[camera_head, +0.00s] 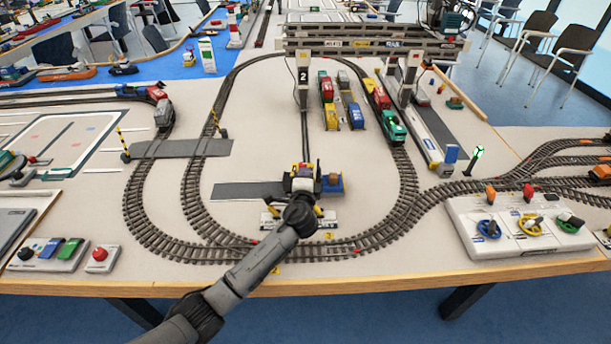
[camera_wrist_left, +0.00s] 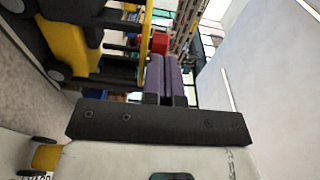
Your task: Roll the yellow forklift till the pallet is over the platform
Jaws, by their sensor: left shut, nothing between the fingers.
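The yellow forklift (camera_wrist_left: 72,42) shows yellow and black at the upper left of the left wrist view, tilted by the camera's angle. In the head view my left gripper (camera_head: 302,196) and its wrist mostly cover it, so only bits of yellow and dark show. My left gripper is shut and empty; its fingers (camera_wrist_left: 166,78) are together just beside the forklift. Whether they touch it I cannot tell. A blue platform (camera_head: 337,190) with a brown-orange block lies just right of the gripper. The pallet is not clearly visible.
An oval railway track (camera_head: 187,185) surrounds this spot. A grey strip (camera_head: 240,192) lies left of the gripper. A control box (camera_head: 515,225) stands at right.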

